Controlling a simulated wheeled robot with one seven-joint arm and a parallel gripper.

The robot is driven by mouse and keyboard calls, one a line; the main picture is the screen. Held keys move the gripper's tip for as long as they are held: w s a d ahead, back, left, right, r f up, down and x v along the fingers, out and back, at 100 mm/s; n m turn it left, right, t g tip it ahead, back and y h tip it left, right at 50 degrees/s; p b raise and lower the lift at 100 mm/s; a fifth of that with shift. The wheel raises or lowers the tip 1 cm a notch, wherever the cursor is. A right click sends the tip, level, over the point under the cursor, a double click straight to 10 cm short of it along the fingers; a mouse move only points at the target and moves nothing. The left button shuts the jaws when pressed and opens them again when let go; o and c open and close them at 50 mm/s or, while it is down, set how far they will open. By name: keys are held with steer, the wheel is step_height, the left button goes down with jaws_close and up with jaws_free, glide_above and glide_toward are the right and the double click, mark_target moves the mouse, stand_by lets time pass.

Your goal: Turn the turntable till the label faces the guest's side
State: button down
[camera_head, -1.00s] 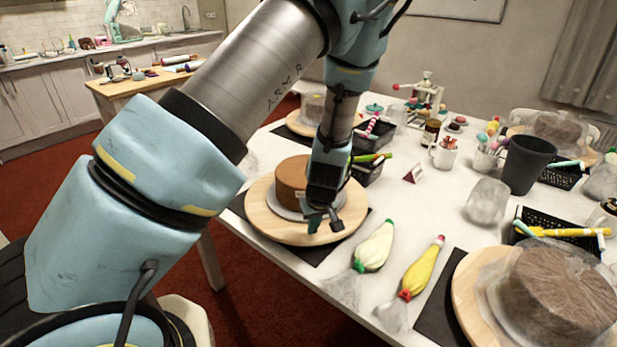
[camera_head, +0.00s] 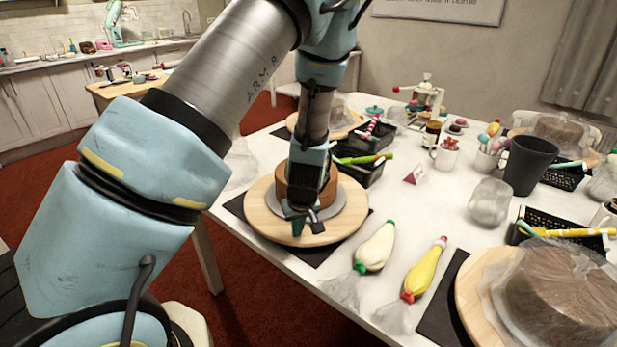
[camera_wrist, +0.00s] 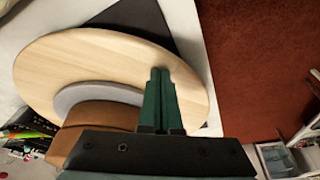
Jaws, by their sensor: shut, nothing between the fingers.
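A wooden turntable (camera_head: 268,222) stands on a dark mat on the white table. It bears a grey disc (camera_head: 345,207) and a brown cake (camera_head: 327,188). In the wrist view the turntable (camera_wrist: 60,62), the disc (camera_wrist: 75,97) and the cake (camera_wrist: 95,125) show from above. My gripper (camera_head: 307,225) is shut and empty, low over the turntable's near part, in front of the cake. In the wrist view its green fingertips (camera_wrist: 160,72) are together near the board's rim; contact cannot be told. The arm hides the cake's front, and no label shows.
Two piping bags, one pale (camera_head: 375,250) and one yellow (camera_head: 423,270), lie close to the right. A black tray (camera_head: 365,170) is behind the cake. A wrapped cake (camera_head: 555,290) stands at the near right.

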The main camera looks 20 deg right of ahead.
mark_target(268, 228)
steer(key=shift+w+a+b, duration=0.15)
steer(key=shift+w+a, duration=0.1)
steer(key=shift+a, duration=0.25)
steer(key=shift+w+a+b, duration=0.15)
steer(key=shift+w+a, duration=0.05)
steer(key=shift+a, duration=0.3)
steer(key=shift+w+a+b, duration=0.85)
steer(key=shift+w+a, duration=1.3)
steer(key=shift+w, duration=0.05)
step_height(268, 228, up, 3)
steer(key=shift+p, duration=1.25)
steer(key=shift+f, duration=0.1)
